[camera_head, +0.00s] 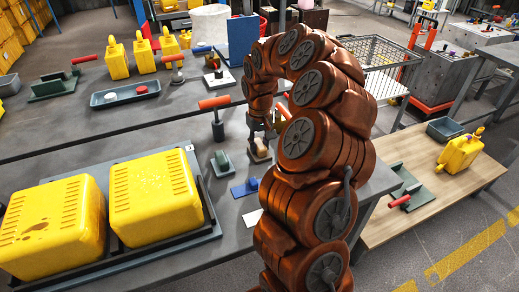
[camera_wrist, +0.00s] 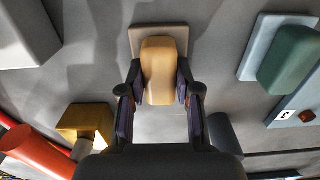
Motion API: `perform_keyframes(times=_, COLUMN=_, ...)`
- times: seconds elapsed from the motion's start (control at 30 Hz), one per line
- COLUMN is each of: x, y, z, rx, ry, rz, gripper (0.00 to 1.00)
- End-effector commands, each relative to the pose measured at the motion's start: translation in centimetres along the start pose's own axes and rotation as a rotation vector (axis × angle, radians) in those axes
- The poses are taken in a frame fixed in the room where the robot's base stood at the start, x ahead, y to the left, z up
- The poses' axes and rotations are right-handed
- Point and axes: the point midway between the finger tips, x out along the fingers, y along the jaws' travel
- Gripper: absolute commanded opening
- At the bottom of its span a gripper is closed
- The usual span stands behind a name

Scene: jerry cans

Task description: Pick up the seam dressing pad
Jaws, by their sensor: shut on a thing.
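The pad I take for the seam dressing pad is a tan, rounded block on a flat beige base. In the wrist view the pad (camera_wrist: 158,70) sits between my fingers, its base reaching past them at the top. My gripper (camera_wrist: 159,92) is shut on the block's sides. In the head view the pad (camera_head: 260,152) is under my gripper (camera_head: 261,130), at the bench's right part, partly hidden by my arm. I cannot tell whether its base touches the bench.
A green block on a pale plate (camera_head: 222,164) and a blue one (camera_head: 246,187) stand close by on the bench. An orange-handled tool (camera_head: 215,104) stands upright behind. Large yellow cans (camera_head: 155,200) fill the front left. A wooden table (camera_head: 425,190) is at right.

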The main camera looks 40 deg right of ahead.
Motion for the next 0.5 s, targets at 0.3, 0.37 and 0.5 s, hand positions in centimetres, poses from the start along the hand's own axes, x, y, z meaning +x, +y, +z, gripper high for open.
perform_keyframes(times=0.3, x=-2.0, y=0.1, z=-0.1, rx=0.001, ry=0.005, rz=0.001, gripper=0.00)
perform_keyframes(times=0.37, x=-3.1, y=0.0, z=-0.2, rx=0.001, ry=0.008, rz=0.001, gripper=0.00)
perform_keyframes(times=0.5, x=-5.7, y=0.1, z=-0.2, rx=0.000, ry=0.006, rz=0.002, gripper=0.00)
